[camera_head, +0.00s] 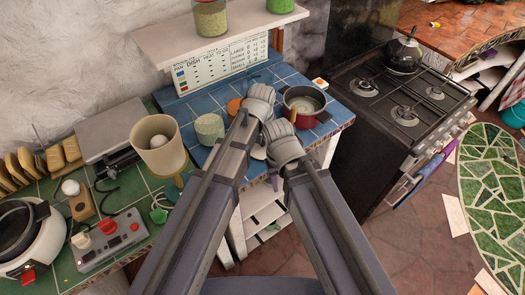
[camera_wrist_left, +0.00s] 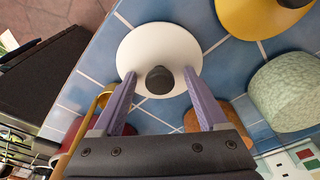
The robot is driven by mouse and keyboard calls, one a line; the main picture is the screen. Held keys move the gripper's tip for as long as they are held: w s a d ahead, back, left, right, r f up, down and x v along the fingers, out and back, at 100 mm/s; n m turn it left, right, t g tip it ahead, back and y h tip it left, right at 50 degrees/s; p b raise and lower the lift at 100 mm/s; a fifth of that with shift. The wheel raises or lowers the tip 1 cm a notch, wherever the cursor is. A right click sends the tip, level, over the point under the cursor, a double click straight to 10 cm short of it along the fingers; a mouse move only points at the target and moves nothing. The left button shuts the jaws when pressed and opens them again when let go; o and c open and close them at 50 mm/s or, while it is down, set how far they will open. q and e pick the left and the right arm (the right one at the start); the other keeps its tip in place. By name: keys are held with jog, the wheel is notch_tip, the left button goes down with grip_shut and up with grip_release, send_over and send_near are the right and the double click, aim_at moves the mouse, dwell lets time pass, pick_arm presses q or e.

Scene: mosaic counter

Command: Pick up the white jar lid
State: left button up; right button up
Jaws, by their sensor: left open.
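The white jar lid (camera_wrist_left: 148,42) is a round white disc with a dark knob (camera_wrist_left: 160,79). It lies on the blue tiled counter in the left wrist view. My left gripper (camera_wrist_left: 160,73) is open, its two purple fingers over the disc, one on each side of the knob. The knob is between the fingers but not gripped. In the head view my left gripper (camera_head: 258,100) and the arms hide most of the lid. My right gripper (camera_head: 284,145) is beside it to the right; its fingers are too hidden to judge.
A dark red pot (camera_head: 305,103) stands right of my left gripper, and a pale green jar (camera_head: 210,129) to its left. An orange-brown jar (camera_wrist_left: 200,118) is close to the fingers. A yellow object (camera_wrist_left: 255,17) is nearby. A stove (camera_head: 400,95) stands at right.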

pick_arm(q)
jog(key=shift+c, duration=0.3)
grip_shut()
dwell(0.4)
